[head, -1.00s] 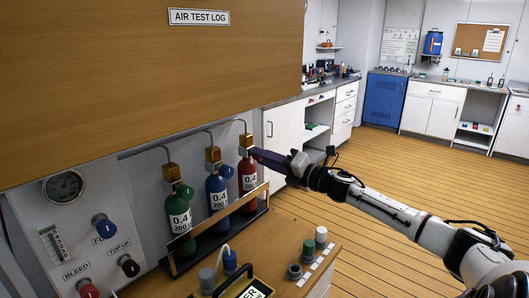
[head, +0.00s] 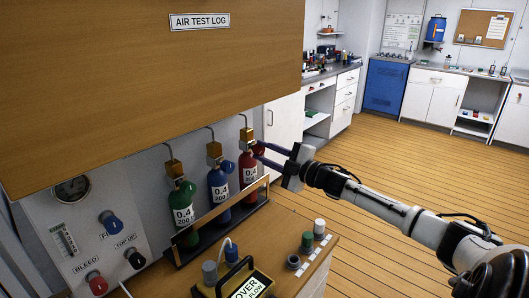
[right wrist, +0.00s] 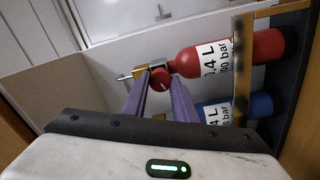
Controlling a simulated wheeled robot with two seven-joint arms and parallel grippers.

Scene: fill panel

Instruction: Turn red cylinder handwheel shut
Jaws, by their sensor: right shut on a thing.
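The red cylinder (head: 247,172) stands at the right end of the rack, with a brass valve block (head: 246,138) on top. Its red handwheel (head: 258,149) faces my right arm. My right gripper (head: 262,153) has its purple fingers on either side of the handwheel and is shut on it. In the right wrist view the red handwheel (right wrist: 160,79) shows between the fingertips (right wrist: 160,78), with the red cylinder (right wrist: 225,55) lying sideways in the picture. The fingers hide part of the wheel's rim. My left gripper is not in view.
A blue cylinder (head: 219,187) and a green cylinder (head: 182,206) stand left of the red one behind a rack rail (head: 230,212). A panel with a gauge (head: 72,190) and knobs is at left. A wooden cabinet (head: 150,90) overhangs them. The floor at right is clear.

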